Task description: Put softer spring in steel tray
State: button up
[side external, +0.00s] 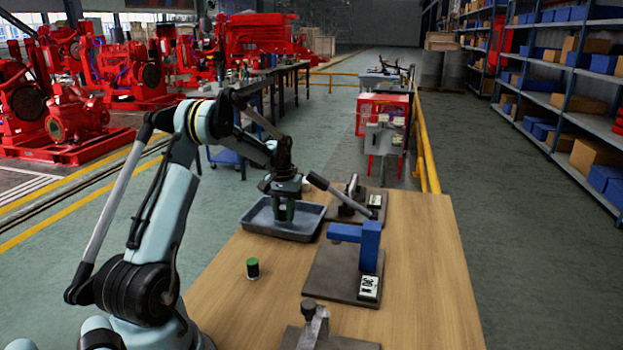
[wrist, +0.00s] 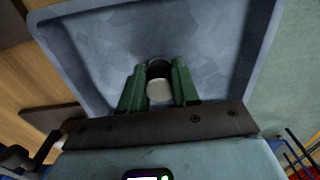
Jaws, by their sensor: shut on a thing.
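My gripper (side external: 284,212) is over the grey steel tray (side external: 262,226) at the far left of the table. In the wrist view my green fingers (wrist: 159,88) are shut on a small dark cylinder with a pale end (wrist: 160,90), which I take to be a spring. The tray floor (wrist: 100,45) fills the view behind it. I cannot tell whether the cylinder touches the floor. In the side view the fingers mostly hide it. Another dark cylinder with a green top (side external: 253,268) stands upright on the table in front of the tray.
A blue fixture (side external: 370,245) on a grey plate, with a small display (side external: 369,286), stands right of the tray. Another lever fixture (side external: 352,196) is behind it, close to the tray. A third fixture (side external: 314,325) is at the front. The wooden table (side external: 430,270) is clear on the right.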

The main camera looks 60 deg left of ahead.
jog(key=shift+f, duration=0.3)
dwell(0.7)
jog(key=o, duration=1.1)
jog(key=shift+r, duration=3.5)
